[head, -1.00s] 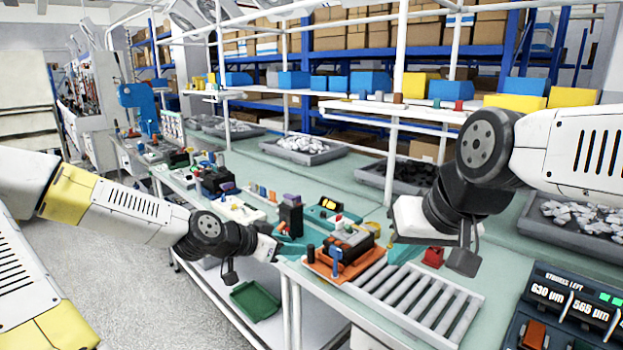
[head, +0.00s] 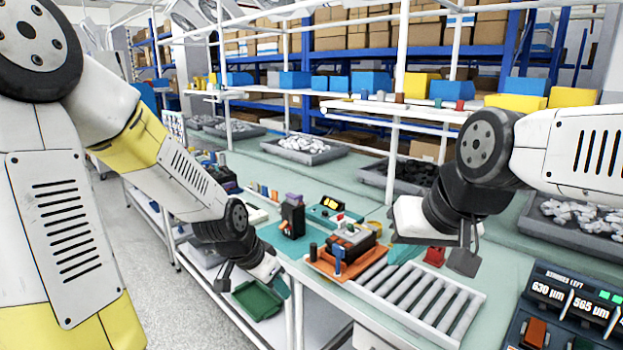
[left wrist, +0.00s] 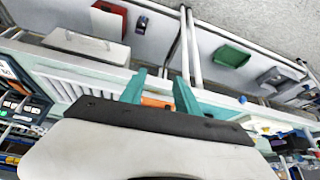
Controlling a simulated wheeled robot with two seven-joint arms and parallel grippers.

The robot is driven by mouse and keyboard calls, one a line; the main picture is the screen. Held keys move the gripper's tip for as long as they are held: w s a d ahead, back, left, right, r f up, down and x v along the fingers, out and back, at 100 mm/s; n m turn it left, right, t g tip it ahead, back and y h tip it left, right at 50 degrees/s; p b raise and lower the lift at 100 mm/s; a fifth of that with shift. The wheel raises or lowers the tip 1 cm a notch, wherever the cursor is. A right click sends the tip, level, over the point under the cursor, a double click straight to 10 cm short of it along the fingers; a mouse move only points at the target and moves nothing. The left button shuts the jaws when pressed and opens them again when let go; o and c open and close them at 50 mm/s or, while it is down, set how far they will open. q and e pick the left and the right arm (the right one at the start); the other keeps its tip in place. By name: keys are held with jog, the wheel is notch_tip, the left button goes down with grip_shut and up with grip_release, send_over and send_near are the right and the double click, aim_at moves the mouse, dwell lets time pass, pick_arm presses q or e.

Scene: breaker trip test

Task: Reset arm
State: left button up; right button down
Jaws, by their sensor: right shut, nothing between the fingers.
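My left gripper (head: 281,282) hangs at the front edge of the bench, left of the orange fixture (head: 331,270) and apart from it. In the left wrist view its two teal fingers (left wrist: 160,92) are spread with nothing held between them; part of the orange fixture shows beyond them. A dark breaker-like block (head: 352,238) sits on the fixture, with a blue lever-shaped piece (head: 338,256) at its front. My right gripper (head: 402,250) is shut and empty, just right of the fixture; its arm partly hides it.
A roller tray (head: 425,300) lies right of the fixture, with a display panel (head: 568,300) at the far right. A green bin (head: 258,299) sits below the bench, near my left gripper.

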pick_arm(q)
jog(key=s+a+r+n+t, duration=0.1)
jog(key=s+a+r+n, duration=0.2)
jog(key=s+r, duration=0.4)
jog(key=s+a+r+n+y, duration=0.1)
jog(key=s+r+n, duration=0.3)
jog(key=r, duration=0.7)
jog(key=s+a, duration=0.1)
jog(key=s, duration=0.1)
jog(key=shift+s+a+r+t, duration=0.15)
jog(key=shift+s+a+t, duration=0.25)
